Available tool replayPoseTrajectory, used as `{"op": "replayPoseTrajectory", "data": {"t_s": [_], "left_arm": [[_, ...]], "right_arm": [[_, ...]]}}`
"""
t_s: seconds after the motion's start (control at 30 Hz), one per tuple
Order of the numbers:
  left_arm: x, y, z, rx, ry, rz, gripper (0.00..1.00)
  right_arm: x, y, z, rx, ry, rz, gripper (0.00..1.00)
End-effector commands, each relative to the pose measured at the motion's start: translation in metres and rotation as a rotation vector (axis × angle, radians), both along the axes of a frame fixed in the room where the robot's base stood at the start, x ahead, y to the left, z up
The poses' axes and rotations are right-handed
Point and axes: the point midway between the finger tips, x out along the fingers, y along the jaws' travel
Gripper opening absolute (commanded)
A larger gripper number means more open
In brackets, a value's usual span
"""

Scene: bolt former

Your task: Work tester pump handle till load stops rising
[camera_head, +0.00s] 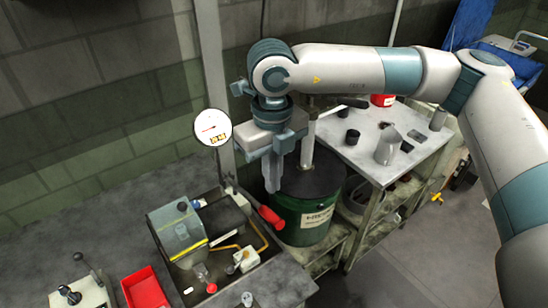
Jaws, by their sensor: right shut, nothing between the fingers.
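The pump handle's red grip (271,217) sticks out at the right side of the bench, angled down and to the right, with its dark lever running up left. My right gripper (272,188) points down just above the red grip in the picture. Its fingers are together and hold nothing. Whether they touch the handle I cannot tell, but a small gap seems to show. A round white dial gauge (212,127) with a red needle stands behind; its reading is too small to make out. My left gripper is out of view.
A dark green drum (308,213) stands right behind the handle. A metal cart (362,139) with several small parts is at the right. A red tray (145,290) and a lever box (82,290) sit at the bench's front left. The bench's back left is clear.

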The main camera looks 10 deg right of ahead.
Motion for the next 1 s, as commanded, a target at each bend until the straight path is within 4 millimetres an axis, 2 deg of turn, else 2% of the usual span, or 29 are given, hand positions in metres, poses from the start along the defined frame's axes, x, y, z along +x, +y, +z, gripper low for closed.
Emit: {"op": "replayPoseTrajectory", "data": {"t_s": [0.53, 1.0], "left_arm": [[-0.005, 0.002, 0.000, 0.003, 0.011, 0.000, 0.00], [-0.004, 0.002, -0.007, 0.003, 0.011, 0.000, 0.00]], "right_arm": [[-0.003, 0.000, -0.004, 0.000, 0.002, -0.007, 0.00], [-0.003, 0.000, -0.059, 0.001, 0.004, -0.007, 0.00]]}}
